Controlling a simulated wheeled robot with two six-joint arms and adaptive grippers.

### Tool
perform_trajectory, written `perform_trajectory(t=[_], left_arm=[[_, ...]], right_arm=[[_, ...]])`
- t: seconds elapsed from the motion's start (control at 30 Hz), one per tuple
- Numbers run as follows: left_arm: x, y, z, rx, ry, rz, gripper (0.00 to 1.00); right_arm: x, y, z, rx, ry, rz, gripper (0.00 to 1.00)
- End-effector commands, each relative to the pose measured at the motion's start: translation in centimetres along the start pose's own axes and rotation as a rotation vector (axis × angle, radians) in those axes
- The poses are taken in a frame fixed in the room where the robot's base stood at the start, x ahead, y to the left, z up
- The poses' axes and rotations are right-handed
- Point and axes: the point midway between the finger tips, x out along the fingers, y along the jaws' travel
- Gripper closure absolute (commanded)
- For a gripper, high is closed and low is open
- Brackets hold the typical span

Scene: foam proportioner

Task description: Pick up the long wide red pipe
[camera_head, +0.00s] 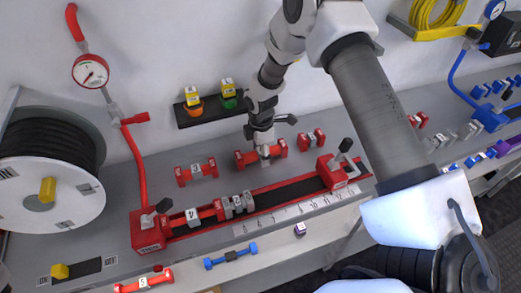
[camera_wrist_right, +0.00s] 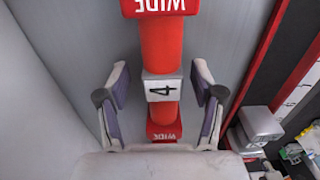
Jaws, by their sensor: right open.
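A long red pipe (camera_head: 246,158) with WIDE printed on its ends lies on the grey bench behind the red fixture. In the right wrist view the pipe (camera_wrist_right: 162,55) runs up the picture, with a grey band marked 4 at its middle. My right gripper (camera_head: 264,152) is over the pipe's middle. In the wrist view my right gripper (camera_wrist_right: 162,95) is open, with one finger on each side of the grey band and gaps to the pipe. The pipe's near end is partly hidden by the gripper's body. My left gripper is not in view.
Shorter red pipes (camera_head: 195,171) (camera_head: 312,138) lie on either side. The red fixture (camera_head: 150,232) with its rail and scale stands in front. A black shelf (camera_head: 190,120) is on the wall behind. A hose reel (camera_head: 45,185) stands at the left.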

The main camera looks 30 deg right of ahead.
Motion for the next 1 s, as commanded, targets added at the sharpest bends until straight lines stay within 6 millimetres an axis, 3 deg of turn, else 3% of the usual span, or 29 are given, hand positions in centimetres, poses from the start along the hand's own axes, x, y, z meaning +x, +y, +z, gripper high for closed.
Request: perform_trajectory(t=[0.23, 0.4, 0.43, 0.83, 1.0], left_arm=[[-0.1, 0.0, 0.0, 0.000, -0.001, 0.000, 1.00], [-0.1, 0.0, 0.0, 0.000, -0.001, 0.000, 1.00], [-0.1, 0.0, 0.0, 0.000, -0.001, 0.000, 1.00], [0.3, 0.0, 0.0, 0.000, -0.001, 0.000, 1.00], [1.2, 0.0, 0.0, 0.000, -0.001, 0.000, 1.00]], right_arm=[[0.6, 0.0, 0.0, 0.000, 0.001, 0.001, 0.33], [0.5, 0.0, 0.0, 0.000, 0.001, 0.001, 0.94], [0.5, 0.0, 0.0, 0.000, 0.000, 0.001, 1.00], [0.4, -0.1, 0.0, 0.001, 0.001, 0.002, 1.00], [-1.1, -0.3, 0.0, 0.001, 0.002, 0.005, 1.00]])
